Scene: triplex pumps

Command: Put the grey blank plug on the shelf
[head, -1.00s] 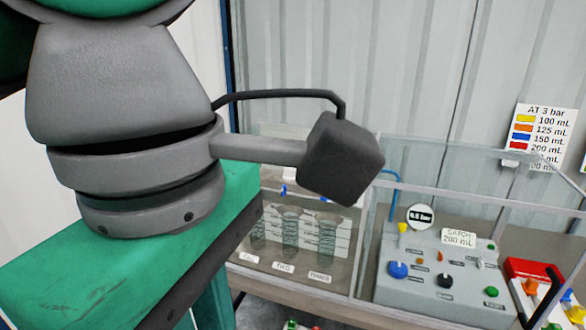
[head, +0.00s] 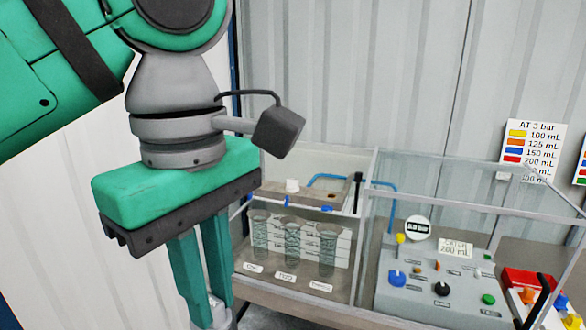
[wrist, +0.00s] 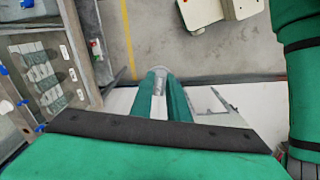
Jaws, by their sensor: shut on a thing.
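My gripper (head: 213,306) hangs fingers-down at the left of the head view, left of the glass-walled bench. Its green fingers are shut on a small grey piece, the grey blank plug (head: 221,320), which shows only partly at the bottom edge. In the wrist view the plug (wrist: 160,86) shows as a grey cylinder between the fingertips (wrist: 161,76). I cannot tell whether this is the task's shelf.
Below the ledge stand several glass cylinders (head: 292,248) behind clear panels. A grey control panel (head: 420,290) with coloured knobs is on the right, beside a red tray (head: 520,283). In the wrist view, open grey floor (wrist: 140,30) lies beyond the fingers.

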